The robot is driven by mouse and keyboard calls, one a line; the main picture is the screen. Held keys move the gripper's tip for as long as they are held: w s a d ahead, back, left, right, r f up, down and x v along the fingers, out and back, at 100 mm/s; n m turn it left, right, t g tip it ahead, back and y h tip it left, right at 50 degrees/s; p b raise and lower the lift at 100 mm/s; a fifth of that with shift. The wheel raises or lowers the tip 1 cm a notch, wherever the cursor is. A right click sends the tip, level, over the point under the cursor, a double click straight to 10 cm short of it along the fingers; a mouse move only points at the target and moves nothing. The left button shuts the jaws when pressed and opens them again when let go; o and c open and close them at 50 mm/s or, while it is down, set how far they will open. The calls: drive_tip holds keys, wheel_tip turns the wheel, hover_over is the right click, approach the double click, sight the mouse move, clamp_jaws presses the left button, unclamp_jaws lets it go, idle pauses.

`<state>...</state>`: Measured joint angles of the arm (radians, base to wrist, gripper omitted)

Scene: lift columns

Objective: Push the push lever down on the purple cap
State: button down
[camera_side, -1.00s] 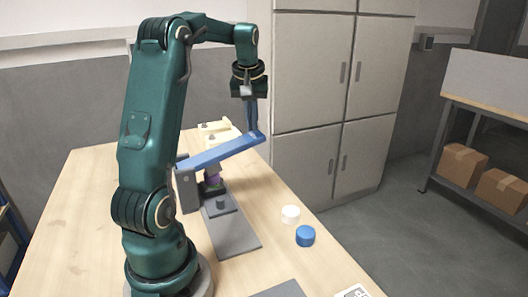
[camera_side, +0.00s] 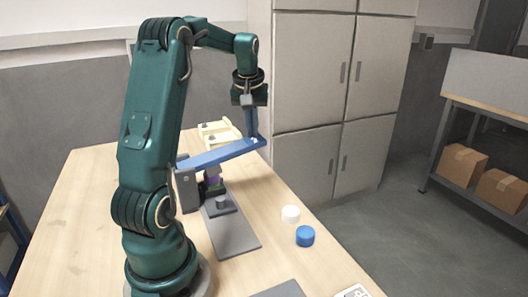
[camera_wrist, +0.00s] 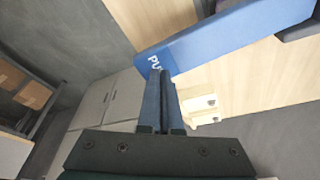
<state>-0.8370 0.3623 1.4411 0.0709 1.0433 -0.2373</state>
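The push lever (camera_side: 217,155) is a long blue bar, hinged at a grey post (camera_side: 187,190) and running out to the right with a slight upward tilt. In the wrist view the lever (camera_wrist: 230,35) shows partly hidden lettering near its end. The purple cap (camera_side: 213,181) is under the lever, partly hidden by it and the post; I cannot tell whether they touch. My gripper (camera_side: 250,134) points down at the lever's free end, its blue fingers together. In the wrist view the gripper's fingertips (camera_wrist: 160,76) meet the lever's end, seemingly touching it, with nothing between them.
A grey base plate (camera_side: 233,232) with a dark peg lies in front of the post. A cream fixture (camera_side: 217,132) stands behind the lever. The wooden table's left side is clear.

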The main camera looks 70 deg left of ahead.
sight(252, 141)
drive_tip(key=shift+s+f, duration=0.1)
drive_tip(key=shift+f, duration=1.7)
idle(1.5)
drive_tip(key=shift+r, duration=4.1)
